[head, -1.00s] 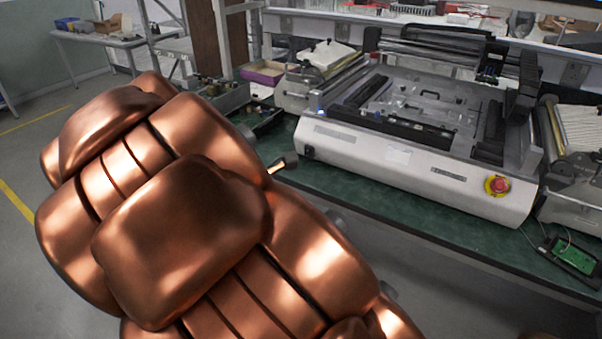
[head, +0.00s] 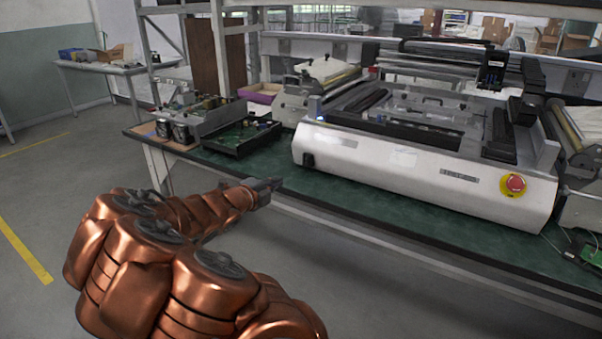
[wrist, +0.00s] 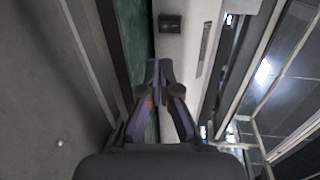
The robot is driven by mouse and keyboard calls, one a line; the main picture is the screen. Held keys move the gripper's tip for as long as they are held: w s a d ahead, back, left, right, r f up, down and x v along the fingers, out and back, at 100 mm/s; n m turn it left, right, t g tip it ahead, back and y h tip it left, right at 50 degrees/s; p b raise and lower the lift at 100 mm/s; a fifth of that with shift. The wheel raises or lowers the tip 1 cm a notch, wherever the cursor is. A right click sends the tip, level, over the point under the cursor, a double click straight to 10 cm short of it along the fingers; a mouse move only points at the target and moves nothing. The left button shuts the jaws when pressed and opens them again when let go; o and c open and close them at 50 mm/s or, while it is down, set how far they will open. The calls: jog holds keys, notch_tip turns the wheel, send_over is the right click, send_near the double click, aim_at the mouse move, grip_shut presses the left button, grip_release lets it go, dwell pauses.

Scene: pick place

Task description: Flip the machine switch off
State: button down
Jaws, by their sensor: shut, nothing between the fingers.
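The machine (head: 420,175) is a wide silver unit on the green bench. Its switch (head: 309,160) is a small black block low at the left end of the front face. In the wrist view the switch (wrist: 170,23) shows on the pale front panel, beyond my fingertips. My gripper (head: 274,184) is in front of the bench edge, left of and a little below the switch in the picture, apart from it. In the wrist view my gripper (wrist: 158,68) has its fingers together and empty. The switch's rocker position is too small to tell.
A red emergency button (head: 515,184) is at the right of the machine's front. An open black tray of electronics (head: 240,138) stands left of the machine. The green bench top (head: 350,190) has a bare strip in front of the machine. Open floor lies left.

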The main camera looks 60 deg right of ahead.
aim_at(301, 179)
jog(key=shift+w+d+f+b, duration=0.1)
jog(key=shift+d+f+b, duration=0.4)
jog(key=shift+d, duration=1.8)
jog(key=shift+w+d+f+b, duration=0.2)
jog(key=shift+d+b, duration=0.45)
jog(key=shift+d, duration=1.65)
jog(key=shift+s+d+f+b, duration=0.1)
jog(key=shift+d+f+b, duration=0.4)
jog(key=shift+d, duration=1.8)
